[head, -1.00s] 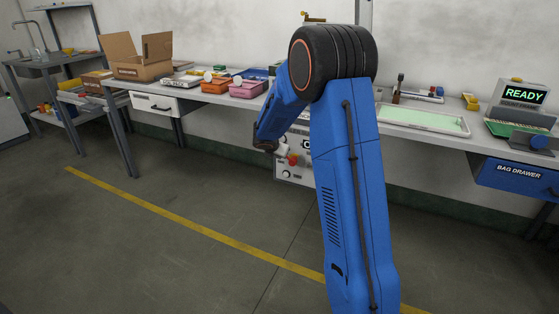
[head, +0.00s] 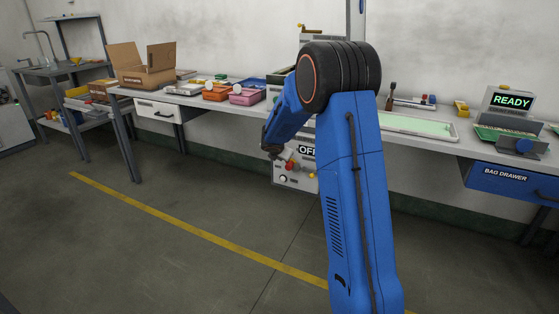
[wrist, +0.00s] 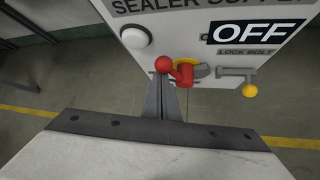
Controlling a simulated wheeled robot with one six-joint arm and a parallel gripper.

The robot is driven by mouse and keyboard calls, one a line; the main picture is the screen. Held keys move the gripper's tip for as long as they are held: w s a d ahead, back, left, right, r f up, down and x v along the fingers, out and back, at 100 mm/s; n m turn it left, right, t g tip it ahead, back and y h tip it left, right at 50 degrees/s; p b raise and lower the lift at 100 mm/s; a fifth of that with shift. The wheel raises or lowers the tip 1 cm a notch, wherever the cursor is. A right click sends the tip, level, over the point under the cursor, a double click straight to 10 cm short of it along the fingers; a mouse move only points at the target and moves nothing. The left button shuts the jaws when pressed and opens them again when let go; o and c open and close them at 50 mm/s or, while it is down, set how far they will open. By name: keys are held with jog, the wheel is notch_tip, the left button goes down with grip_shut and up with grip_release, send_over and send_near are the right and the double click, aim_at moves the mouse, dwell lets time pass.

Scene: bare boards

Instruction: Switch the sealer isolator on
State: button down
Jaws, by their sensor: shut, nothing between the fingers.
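The sealer isolator is a red-knobbed handle (wrist: 182,72) on a yellow base, on a pale panel (wrist: 130,58) marked SEALER SUPPLY. A sign (wrist: 257,30) on it reads OFF. Right of the handle is the lock bolt (wrist: 237,72), with a yellow knob hanging down. My gripper (wrist: 166,82) is shut and empty, its tips close to the red ball at the handle's left end. I cannot tell whether they touch. In the head view my gripper (head: 270,151) is at the left of the panel, near the red handle (head: 289,165); my arm hides the panel's right part.
The panel hangs below the bench edge. A white drawer (head: 158,111) is to its left and a blue bag drawer (head: 512,181) to its right. Orange and pink bins and a cardboard box (head: 147,72) stand on the bench. The floor in front is clear.

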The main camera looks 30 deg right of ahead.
jog(key=shift+s+d+r, duration=0.15)
jog(key=shift+s+d, duration=0.3)
jog(key=shift+s, duration=0.1)
jog(key=shift+s+d+r, duration=0.15)
jog(key=shift+s+d, duration=0.25)
jog(key=shift+s, duration=0.1)
jog(key=shift+s+d, duration=0.25)
